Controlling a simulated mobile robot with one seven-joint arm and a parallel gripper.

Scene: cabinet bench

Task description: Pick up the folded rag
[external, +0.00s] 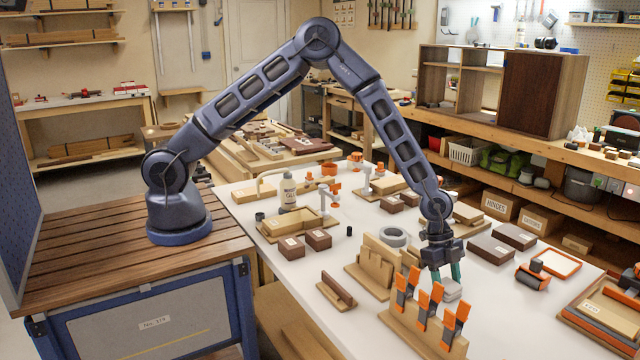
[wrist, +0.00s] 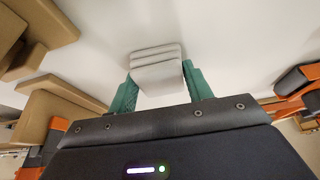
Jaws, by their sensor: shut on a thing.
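The folded rag is a small light-grey, layered bundle. In the wrist view the rag (wrist: 156,66) sits between the two green fingers of my gripper (wrist: 158,84), which touch its left and right sides. In the external view my gripper (external: 445,277) points down over the white bench, behind the rack of orange clamps, with the rag (external: 452,291) at its fingertips. My gripper is shut on the rag. The rag's lower part is partly hidden by the clamps in the external view. I cannot tell whether it touches the bench.
A wooden rack with orange-handled clamps (external: 428,310) stands close in front of my gripper. A stepped wooden block (external: 375,265) and a grey ring (external: 394,237) lie to the left. Dark brown blocks (external: 491,249) lie to the right. The bench (external: 500,310) is bare right of the rag.

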